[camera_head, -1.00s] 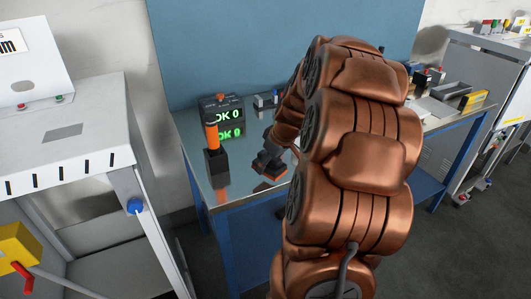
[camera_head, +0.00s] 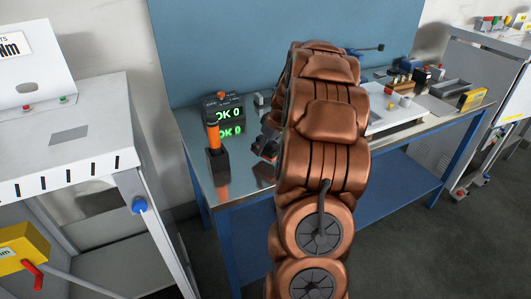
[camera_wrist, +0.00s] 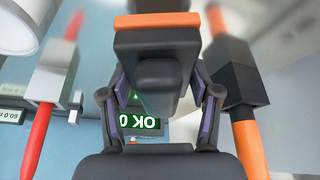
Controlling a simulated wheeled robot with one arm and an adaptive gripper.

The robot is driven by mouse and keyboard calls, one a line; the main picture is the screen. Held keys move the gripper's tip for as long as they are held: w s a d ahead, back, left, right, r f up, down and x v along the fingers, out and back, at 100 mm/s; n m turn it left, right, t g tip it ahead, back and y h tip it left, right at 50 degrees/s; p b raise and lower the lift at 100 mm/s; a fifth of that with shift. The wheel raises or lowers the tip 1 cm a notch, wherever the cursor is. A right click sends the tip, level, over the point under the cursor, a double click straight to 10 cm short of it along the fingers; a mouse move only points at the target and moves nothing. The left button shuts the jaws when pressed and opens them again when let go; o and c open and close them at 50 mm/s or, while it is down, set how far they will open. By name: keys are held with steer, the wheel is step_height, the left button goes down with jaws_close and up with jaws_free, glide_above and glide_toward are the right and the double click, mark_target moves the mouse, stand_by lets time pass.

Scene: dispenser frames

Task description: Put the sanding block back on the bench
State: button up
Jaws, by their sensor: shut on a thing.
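My gripper (camera_head: 266,142) is over the left part of the bench (camera_head: 245,185), partly hidden behind my arm. In the wrist view my gripper (camera_wrist: 158,82) has its two fingers closed on either side of the sanding block (camera_wrist: 157,45). The block is dark with an orange layer along its far edge and a dark rounded grip. In the head view the block cannot be made out. I cannot tell whether it touches the bench top.
A white tray (camera_head: 395,121) and several small items occupy the bench's right part. A blue panel (camera_head: 225,45) stands behind. A white cabinet (camera_head: 75,120) is at left.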

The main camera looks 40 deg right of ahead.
mark_target(275, 143)
step_height(275, 143, down, 3)
steer(key=shift+w+f+p, duration=0.1)
steer(key=shift+p, duration=0.8)
steer(key=shift+d+f, duration=0.1)
steer(key=shift+f, duration=0.05)
steer(key=shift+f+b, duration=0.2)
steer(key=shift+b, duration=0.1)
steer(key=o, duration=1.1)
steer(key=shift+r, duration=0.15)
steer(key=b+v, duration=0.2)
steer(key=v, duration=0.8)
steer(key=shift+r+b, duration=0.3)
steer(key=shift+s+r, duration=0.35)
steer(key=shift+r, duration=0.3)
